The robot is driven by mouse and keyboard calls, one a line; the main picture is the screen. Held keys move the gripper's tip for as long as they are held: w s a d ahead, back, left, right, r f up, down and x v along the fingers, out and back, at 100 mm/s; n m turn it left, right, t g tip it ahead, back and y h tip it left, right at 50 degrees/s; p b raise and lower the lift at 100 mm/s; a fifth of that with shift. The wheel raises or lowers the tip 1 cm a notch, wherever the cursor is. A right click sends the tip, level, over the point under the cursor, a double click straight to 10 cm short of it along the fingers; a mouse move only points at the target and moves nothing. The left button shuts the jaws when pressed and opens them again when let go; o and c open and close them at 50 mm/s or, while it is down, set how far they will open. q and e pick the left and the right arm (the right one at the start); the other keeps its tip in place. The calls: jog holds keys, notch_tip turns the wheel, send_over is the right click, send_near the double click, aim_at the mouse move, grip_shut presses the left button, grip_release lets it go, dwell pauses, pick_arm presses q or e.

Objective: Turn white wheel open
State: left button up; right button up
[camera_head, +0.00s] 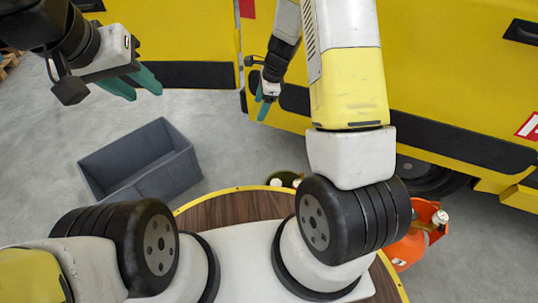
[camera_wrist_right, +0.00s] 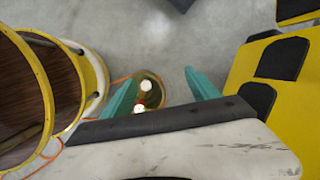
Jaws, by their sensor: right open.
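My right gripper (camera_head: 266,100) hangs in front of the yellow vehicle side. In the right wrist view its two teal fingers (camera_wrist_right: 163,92) are spread apart with nothing between them. Beyond them on the floor is a dark olive round object (camera_wrist_right: 152,94) with small white round parts (camera_wrist_right: 146,86). In the head view this object (camera_head: 286,178) is partly hidden behind my base rim. An orange object (camera_head: 405,250) at the right carries a white knob (camera_head: 440,217). I cannot tell which white part is the wheel. My left gripper (camera_head: 146,88) is open and empty at upper left.
A grey open crate (camera_head: 180,178) stands on the floor left of centre. The yellow vehicle (camera_head: 450,70) with black trim fills the back and right. Grey floor is clear around the crate. Thin orange line-like parts lie beside my base in the wrist view.

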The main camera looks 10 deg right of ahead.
notch_tip(320, 180, down, 18)
jog(key=d+m+g+h, duration=0.1)
jog(key=d+m+h, duration=0.1)
jog(key=m, duration=0.3)
jog(key=m+g+h, duration=0.1)
jog(key=m, duration=0.3)
send_over(275, 182)
notch_tip(275, 182, down, 14)
jog(key=shift+w+r, duration=0.1)
jog(key=shift+w, duration=0.05)
notch_tip(275, 182, down, 8)
jog(key=c, duration=1.4)
jog(key=shift+o, duration=0.2)
